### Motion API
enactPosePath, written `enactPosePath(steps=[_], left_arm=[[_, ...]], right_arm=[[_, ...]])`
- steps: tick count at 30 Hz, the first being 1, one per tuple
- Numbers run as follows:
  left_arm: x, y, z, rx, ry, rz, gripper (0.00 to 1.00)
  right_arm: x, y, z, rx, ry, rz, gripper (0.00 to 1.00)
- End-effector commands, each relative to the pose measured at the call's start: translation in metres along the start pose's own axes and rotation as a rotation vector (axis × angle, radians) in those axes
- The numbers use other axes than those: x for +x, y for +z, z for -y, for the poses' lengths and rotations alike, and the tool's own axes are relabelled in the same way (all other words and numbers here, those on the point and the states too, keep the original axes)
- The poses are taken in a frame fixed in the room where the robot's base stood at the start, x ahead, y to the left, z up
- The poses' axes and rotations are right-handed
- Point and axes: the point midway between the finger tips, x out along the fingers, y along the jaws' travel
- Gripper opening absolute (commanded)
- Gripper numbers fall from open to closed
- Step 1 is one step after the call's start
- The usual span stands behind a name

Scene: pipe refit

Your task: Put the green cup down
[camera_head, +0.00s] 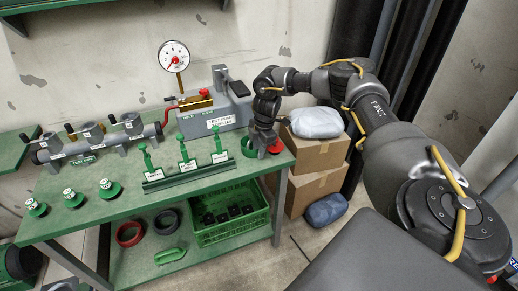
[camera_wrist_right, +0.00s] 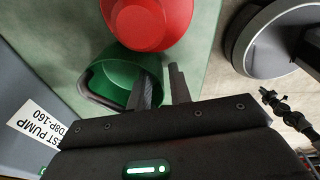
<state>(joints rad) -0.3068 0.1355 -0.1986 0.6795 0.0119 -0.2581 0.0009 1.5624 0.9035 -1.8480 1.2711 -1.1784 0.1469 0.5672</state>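The green cup (camera_head: 247,149) is at the right end of the green table, beside the red cup (camera_head: 274,148). In the right wrist view the green cup (camera_wrist_right: 108,72) shows its open mouth, and the red cup (camera_wrist_right: 155,20) is just beyond it. Whether the cup's base touches the table is hidden. My left gripper is not in view.
The grey test pump (camera_head: 222,108) with its gauge (camera_head: 174,55) stands behind. A rack with green-handled tools (camera_head: 185,172) is left of the cups. Stacked cardboard boxes (camera_head: 315,155) stand right of the table. A green crate (camera_head: 230,220) is on the lower shelf.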

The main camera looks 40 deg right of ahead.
Motion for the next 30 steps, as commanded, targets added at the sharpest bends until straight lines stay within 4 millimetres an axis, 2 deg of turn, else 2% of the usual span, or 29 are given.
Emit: enactPosePath(steps=[9, 13, 24, 30], left_arm=[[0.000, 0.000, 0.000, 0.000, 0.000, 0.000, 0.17], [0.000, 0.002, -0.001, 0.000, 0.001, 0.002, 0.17], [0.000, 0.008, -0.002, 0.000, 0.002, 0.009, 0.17], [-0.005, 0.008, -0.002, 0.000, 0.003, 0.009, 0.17]], right_arm=[[-0.001, 0.000, 0.000, 0.000, 0.001, 0.000, 0.24], [-0.012, -0.001, -0.001, 0.001, 0.002, -0.001, 0.24], [-0.087, -0.001, -0.001, 0.000, 0.004, -0.001, 0.24], [-0.116, -0.001, -0.001, 0.000, 0.002, 0.000, 0.24]])
